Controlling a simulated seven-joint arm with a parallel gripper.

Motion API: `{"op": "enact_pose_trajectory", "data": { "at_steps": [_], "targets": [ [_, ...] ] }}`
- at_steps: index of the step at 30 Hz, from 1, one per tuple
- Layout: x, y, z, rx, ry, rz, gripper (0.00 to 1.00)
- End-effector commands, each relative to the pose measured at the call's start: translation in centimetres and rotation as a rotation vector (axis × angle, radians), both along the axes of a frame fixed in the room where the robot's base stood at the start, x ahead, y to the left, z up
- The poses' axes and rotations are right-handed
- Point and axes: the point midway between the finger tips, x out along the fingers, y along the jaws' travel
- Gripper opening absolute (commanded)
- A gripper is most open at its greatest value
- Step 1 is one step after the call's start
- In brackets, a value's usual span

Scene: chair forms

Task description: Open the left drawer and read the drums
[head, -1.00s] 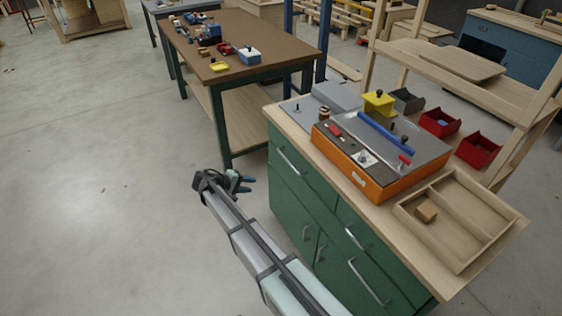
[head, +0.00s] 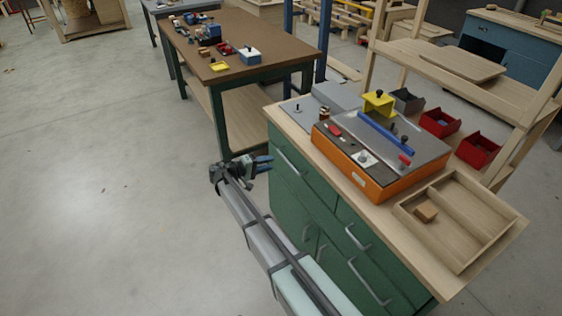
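The green cabinet (head: 330,232) stands under a light wood top. Its left drawer (head: 284,176) is at the upper left of the front, flush and closed, with a silver bar handle (head: 291,163). I cannot make out any drums, and the drawer's inside is hidden.
More silver handles, including one on the right drawer (head: 357,237), jut from the front. The top holds an orange-sided box (head: 372,185), red bins (head: 440,122) and a divided wooden tray (head: 408,226). A brown workbench (head: 288,50) stands behind. The floor at left is clear.

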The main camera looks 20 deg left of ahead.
Motion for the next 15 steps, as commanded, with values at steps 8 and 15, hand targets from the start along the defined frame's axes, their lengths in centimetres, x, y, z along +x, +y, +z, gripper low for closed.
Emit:
{"op": "enact_pose_trajectory", "data": {
  "at_steps": [8, 15],
  "targets": [
    [3.1, -3.1, -0.9, 0.0, 0.001, 0.0, 0.38],
    [4.5, -4.5, -1.4, 0.0, 0.001, 0.002, 0.38]
  ]
}}
